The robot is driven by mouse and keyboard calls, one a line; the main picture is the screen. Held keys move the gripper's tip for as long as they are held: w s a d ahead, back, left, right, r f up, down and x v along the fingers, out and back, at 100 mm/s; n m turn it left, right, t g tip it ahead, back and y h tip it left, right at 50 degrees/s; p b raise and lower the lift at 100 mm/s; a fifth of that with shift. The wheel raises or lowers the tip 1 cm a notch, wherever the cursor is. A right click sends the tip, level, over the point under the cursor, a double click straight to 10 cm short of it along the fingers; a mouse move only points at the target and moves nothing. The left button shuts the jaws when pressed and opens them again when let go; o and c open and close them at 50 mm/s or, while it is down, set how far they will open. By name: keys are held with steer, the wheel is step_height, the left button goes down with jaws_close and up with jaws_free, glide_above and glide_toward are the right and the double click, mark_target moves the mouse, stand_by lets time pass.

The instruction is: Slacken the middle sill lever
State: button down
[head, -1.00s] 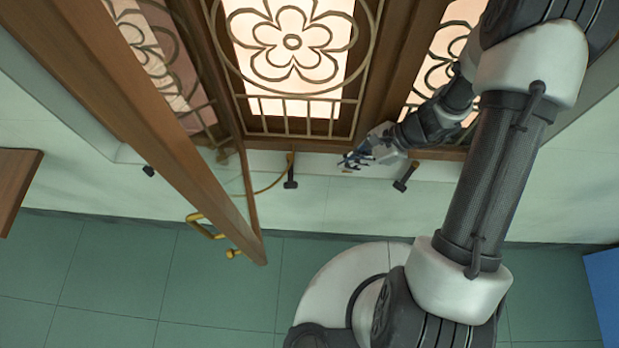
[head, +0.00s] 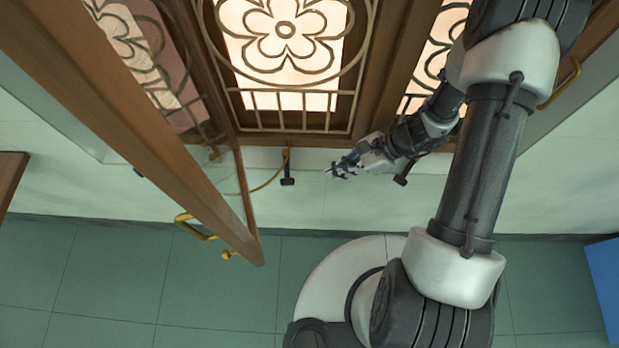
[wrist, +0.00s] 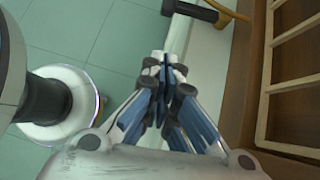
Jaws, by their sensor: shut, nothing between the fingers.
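Three black sill levers sit along the pale sill below the barred window. The middle sill lever (head: 288,181) hangs down below the centre window, with a brass-coloured stem above its black handle. It also shows in the wrist view as a black bar (wrist: 192,11) at the top. My gripper (head: 330,171) is to the right of the middle lever, apart from it, fingers pointing left towards it. In the wrist view my gripper (wrist: 166,62) has its fingers together and empty. The right lever (head: 401,180) is partly hidden behind my wrist; the left lever (head: 138,172) is mostly hidden by the open window frame.
An open wooden casement (head: 150,140) with a brass handle (head: 194,227) slants across the left, close to the middle lever. The metal grille (head: 290,108) stands above the sill. A wooden board edge (head: 10,180) is at far left.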

mark_target(286, 169)
steer(key=a+f+b, duration=0.2)
steer(key=a+f, duration=0.1)
steer(key=a, duration=0.4)
steer(key=shift+s+a+f, duration=0.25)
